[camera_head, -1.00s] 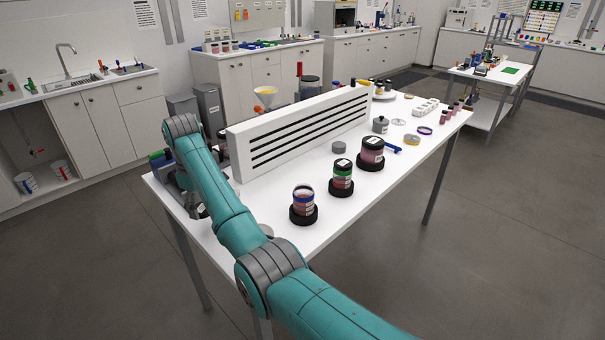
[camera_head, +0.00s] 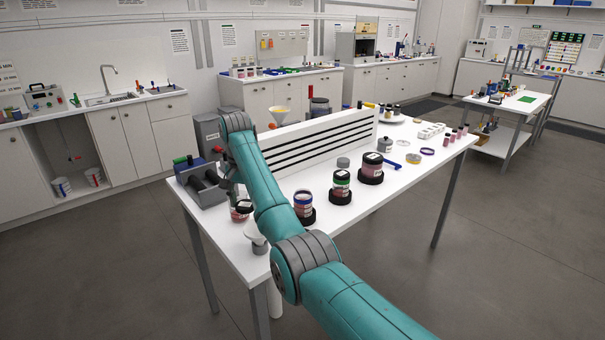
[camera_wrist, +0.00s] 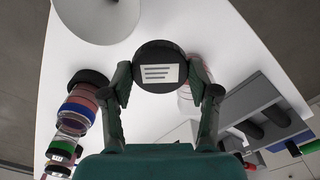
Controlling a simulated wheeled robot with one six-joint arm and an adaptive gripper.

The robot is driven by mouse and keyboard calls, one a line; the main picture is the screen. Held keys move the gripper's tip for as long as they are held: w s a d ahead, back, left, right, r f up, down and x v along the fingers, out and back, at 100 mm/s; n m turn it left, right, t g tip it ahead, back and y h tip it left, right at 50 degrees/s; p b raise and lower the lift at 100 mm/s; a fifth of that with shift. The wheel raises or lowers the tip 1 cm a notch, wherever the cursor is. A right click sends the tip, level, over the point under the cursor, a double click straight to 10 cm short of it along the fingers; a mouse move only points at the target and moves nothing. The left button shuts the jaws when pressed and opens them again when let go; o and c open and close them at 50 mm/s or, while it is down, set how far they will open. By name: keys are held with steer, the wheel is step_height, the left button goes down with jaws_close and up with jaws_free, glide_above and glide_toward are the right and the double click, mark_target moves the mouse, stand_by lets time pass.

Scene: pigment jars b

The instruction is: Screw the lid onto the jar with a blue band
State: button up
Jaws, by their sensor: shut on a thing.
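My gripper (camera_wrist: 160,85) is shut on a black lid (camera_wrist: 158,66) with a white printed label, seen face-on in the wrist view. The jar with a blue band (camera_head: 303,198) stands upright in a black round holder on the white table, just right of my forearm, with no black lid on top. It also shows at the left in the wrist view (camera_wrist: 76,108), apart from the held lid.
A green-banded jar (camera_head: 341,180) and a larger dark-lidded jar (camera_head: 372,166) stand in holders to the right. A clear reddish jar (camera_head: 239,212) is left of my arm, near a grey rack (camera_head: 207,196). A slotted white panel (camera_head: 325,142) stands behind.

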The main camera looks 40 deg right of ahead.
steer(key=s+d+r+m, duration=0.2)
steer(key=d+m, duration=0.7)
steer(key=m, duration=0.1)
steer(key=s+d+r+m, duration=0.2)
steer(key=d+r+m, duration=0.1)
steer(key=d+m, duration=0.6)
steer(key=shift+s+m, duration=0.25)
steer(key=shift+m, duration=0.15)
steer(key=shift+f, duration=1.55)
steer(key=shift+f, duration=0.9)
steer(key=o, duration=1)
steer(key=shift+o, duration=0.2)
